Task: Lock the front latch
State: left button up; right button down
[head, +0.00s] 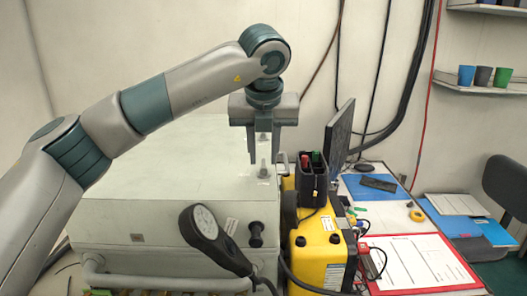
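A large pale grey-green box (150,175) fills the middle left. A small upright metal fitting (263,169) stands on its top near the right edge; it may be the front latch, but I cannot tell for sure or read its lock state. My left gripper (264,155) points down just above this fitting. Its two fingers are apart, with nothing clearly held between them. I cannot tell whether they touch the fitting. A black knob (256,232) sits on the box's front face. My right gripper is not in view.
A round gauge on a black handle (205,222) stands before the box. A yellow case (318,250) and a black holder with red and green items (312,178) stand to the right. Beyond are a monitor (339,135) and a desk with a red-bordered sheet (415,262).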

pick_arm(q)
jog(key=shift+w+f, duration=0.2)
jog(key=shift+f, duration=0.35)
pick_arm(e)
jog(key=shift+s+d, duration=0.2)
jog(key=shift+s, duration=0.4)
pick_arm(q)
grip_shut()
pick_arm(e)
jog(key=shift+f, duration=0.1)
